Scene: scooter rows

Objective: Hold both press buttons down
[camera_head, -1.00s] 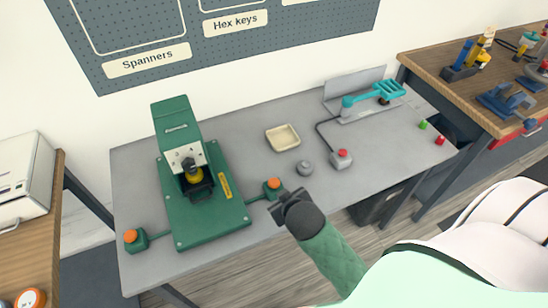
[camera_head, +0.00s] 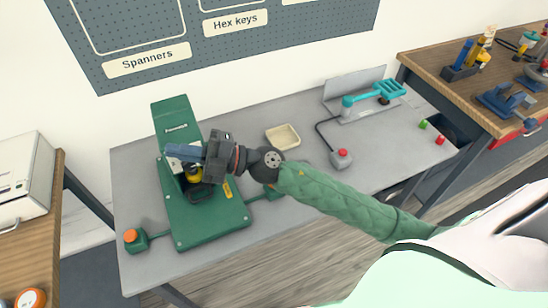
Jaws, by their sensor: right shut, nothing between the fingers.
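The green press (camera_head: 215,222) stands on the grey bench (camera_head: 135,180). The left press button (camera_head: 131,236), orange on a green box, is in plain view and nothing touches it. The right press button's green box (camera_head: 273,194) shows just below my right forearm, which hides its orange top. My right gripper (camera_head: 172,151) is shut and empty. Its fingers point left across the front of the press head, over the yellow part (camera_head: 193,174) in the press. I cannot tell whether the fingers touch the press. My left gripper is out of view.
A cream tray (camera_head: 283,136) lies behind my right wrist. A grey box with a red button (camera_head: 341,158) and a teal tool (camera_head: 373,97) on a grey stand are to the right.

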